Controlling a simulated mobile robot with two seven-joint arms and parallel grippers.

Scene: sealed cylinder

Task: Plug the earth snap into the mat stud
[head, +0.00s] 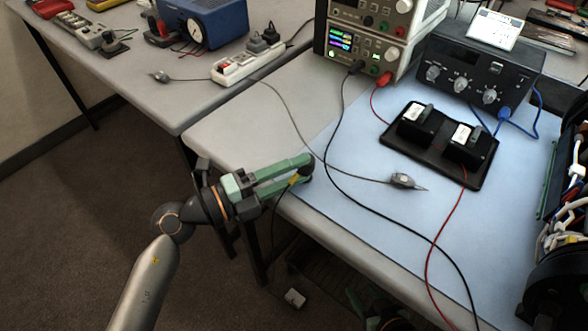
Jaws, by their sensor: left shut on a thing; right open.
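My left gripper (308,168) reaches over the table's front left edge, its green fingers shut on the earth snap (294,180). The snap shows as a small yellow piece at the fingers, mostly covered by them, with a dark cord hanging down past the table edge. The light blue mat (385,225) covers the right part of the table. I cannot make out the mat stud; the fingers may hide it. My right gripper (378,302) is low at the bottom edge, in shadow below the table edge, open and partly cut off.
A grey probe (403,181) and black and red cables cross the mat. A black tray (438,152) with two dark blocks, a power supply (366,45) and a knobbed box (470,70) stand behind. A cable-filled cylinder (560,240) is at right.

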